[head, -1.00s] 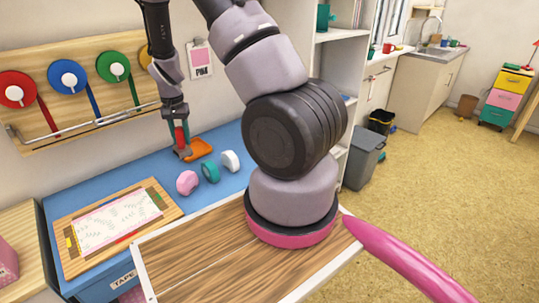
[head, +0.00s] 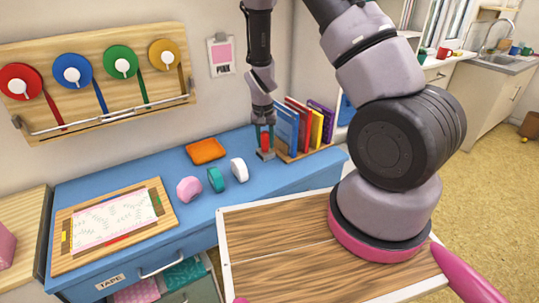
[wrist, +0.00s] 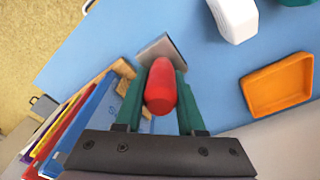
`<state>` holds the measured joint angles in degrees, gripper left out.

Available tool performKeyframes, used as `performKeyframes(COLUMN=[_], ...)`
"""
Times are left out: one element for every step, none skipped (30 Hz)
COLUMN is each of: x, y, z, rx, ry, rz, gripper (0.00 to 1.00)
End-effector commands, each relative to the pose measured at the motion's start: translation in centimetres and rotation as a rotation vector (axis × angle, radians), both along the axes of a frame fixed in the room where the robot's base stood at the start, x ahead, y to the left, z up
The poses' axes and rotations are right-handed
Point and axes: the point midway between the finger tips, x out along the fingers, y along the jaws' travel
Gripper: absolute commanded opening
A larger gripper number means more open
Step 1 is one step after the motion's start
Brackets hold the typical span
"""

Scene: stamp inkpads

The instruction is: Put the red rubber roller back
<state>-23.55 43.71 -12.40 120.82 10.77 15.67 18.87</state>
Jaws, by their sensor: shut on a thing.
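The red roller (head: 265,141) is a red, rounded grip with a flat grey metal piece at its lower end. My gripper (head: 265,146) is shut on it, beside the upright books at the blue desk's back right. In the wrist view, the red roller (wrist: 161,88) sits between the two green fingers of my gripper (wrist: 160,92), and the grey piece extends past it over the blue top. Whether the grey piece touches the desk I cannot tell.
An orange tray (head: 205,151) lies left of my gripper, with pink (head: 189,190), teal (head: 215,180) and white (head: 239,170) pieces in front. Upright books (head: 305,124) stand close to its right. A framed board (head: 115,222) lies at left. Coloured reels hang on a wall rack (head: 100,75).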

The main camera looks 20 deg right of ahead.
Motion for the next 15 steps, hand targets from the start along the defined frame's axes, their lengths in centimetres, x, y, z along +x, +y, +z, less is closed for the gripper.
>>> performKeyframes(x=[0.0,0.0,0.0,0.0,0.0,0.0,0.0,-0.1,0.0,0.0,0.0,0.0,0.0,0.1,0.1], y=[-0.1,-0.1,-0.1,-0.1,-0.1,0.0,0.0,0.0,0.0,-0.1,-0.1,-0.1,-0.1,0.0,0.0], z=[-0.6,-0.8,-1.0,-1.2,-1.4,-1.8,-2.2,-2.7,-3.3,-3.7,-4.2,-4.5,-4.7,-4.7,-4.7], rx=[0.0,0.0,-0.001,0.0,0.0,0.001,0.0,0.0,0.0,-0.001,-0.001,0.0,0.0,0.001,0.001], ry=[0.001,0.001,0.0,0.0,0.0,0.001,0.002,0.003,0.002,0.002,0.002,0.001,0.0,-0.002,-0.002], rz=[-0.002,-0.002,-0.002,-0.002,-0.002,-0.002,-0.002,-0.002,-0.001,-0.002,-0.002,-0.002,-0.003,-0.003,-0.003], gripper=[0.0,0.0,0.0,0.0,0.0,0.0,0.0,0.0,0.0,0.0,0.0,0.0,0.0,0.0,0.0])
